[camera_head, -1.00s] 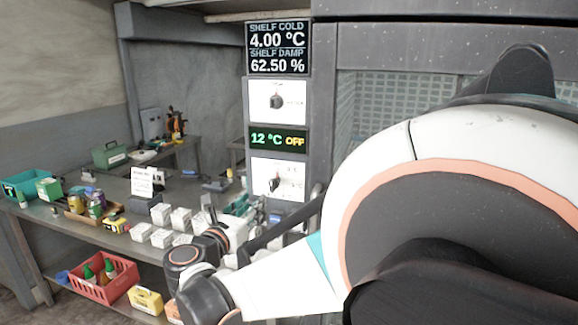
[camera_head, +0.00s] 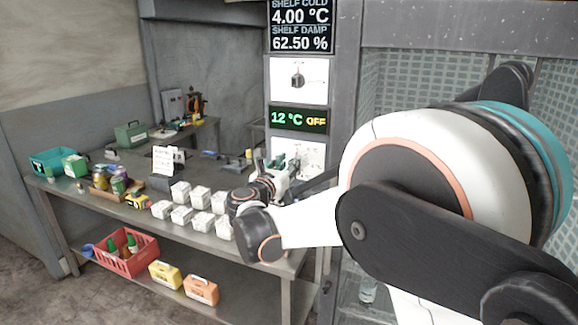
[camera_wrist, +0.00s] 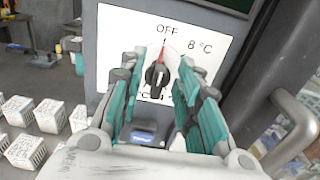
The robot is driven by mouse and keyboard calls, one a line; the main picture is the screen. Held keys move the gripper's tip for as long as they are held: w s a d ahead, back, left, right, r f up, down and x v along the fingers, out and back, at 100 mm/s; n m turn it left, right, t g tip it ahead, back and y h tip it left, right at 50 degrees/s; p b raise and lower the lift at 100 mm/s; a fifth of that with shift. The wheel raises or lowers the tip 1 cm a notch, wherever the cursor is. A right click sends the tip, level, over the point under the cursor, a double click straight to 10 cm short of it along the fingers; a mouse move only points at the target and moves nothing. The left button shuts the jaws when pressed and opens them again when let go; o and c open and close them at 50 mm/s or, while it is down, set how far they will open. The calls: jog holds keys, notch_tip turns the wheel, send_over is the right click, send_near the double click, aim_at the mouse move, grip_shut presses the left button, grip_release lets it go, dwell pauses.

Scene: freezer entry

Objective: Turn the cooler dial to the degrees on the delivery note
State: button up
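The cooler dial is a black knob (camera_wrist: 156,76) with a red pointer on a white plate (camera_wrist: 125,40). The pointer aims up near the "OFF" mark, with "8 °C" to its right; the lower marks are partly hidden. My gripper (camera_wrist: 162,64) is open, its teal fingers on either side of the knob; I cannot tell whether they touch it. In the head view my gripper (camera_head: 282,167) covers part of the lower dial plate (camera_head: 312,152). The display (camera_head: 298,120) above reads "12 °C OFF". A white note (camera_head: 168,158) stands on the table; its print is too small to read.
Another dial plate (camera_head: 312,70) sits above the display, under a screen (camera_head: 301,38) reading 4.00 °C and 62.50 %. Several white boxes (camera_head: 201,198) stand on the table beside my arm. A metal door handle (camera_wrist: 296,130) is right of the dial.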

jog(key=shift+w+d, duration=0.1)
jog(key=shift+w, duration=0.1)
grip_shut()
